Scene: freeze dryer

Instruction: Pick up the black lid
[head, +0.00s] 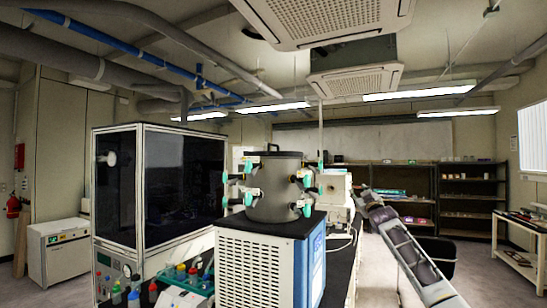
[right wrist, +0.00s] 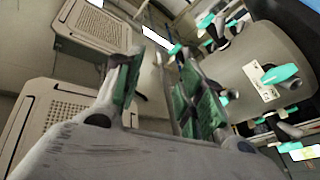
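The freeze dryer's grey drum (head: 275,190) stands upright on the blue and white base unit, with valves with green handles around its side. A thin dark edge (head: 277,154) runs along the drum's top; I see it nearly edge-on and cannot tell clearly whether it is the black lid. My right gripper (head: 364,194) is at the end of the arm rising from the lower right, to the right of the drum and apart from it. In the right wrist view its two green-padded fingers (right wrist: 160,88) are spread with nothing between them. The drum's side (right wrist: 255,65) shows there too. My left gripper is out of view.
A dark glass cabinet (head: 180,185) stands left of the dryer. Bottles with coloured caps (head: 185,272) sit in front of it. The valves stick out from the drum toward my right gripper. Dark shelves (head: 468,195) stand at the back right, with open floor before them.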

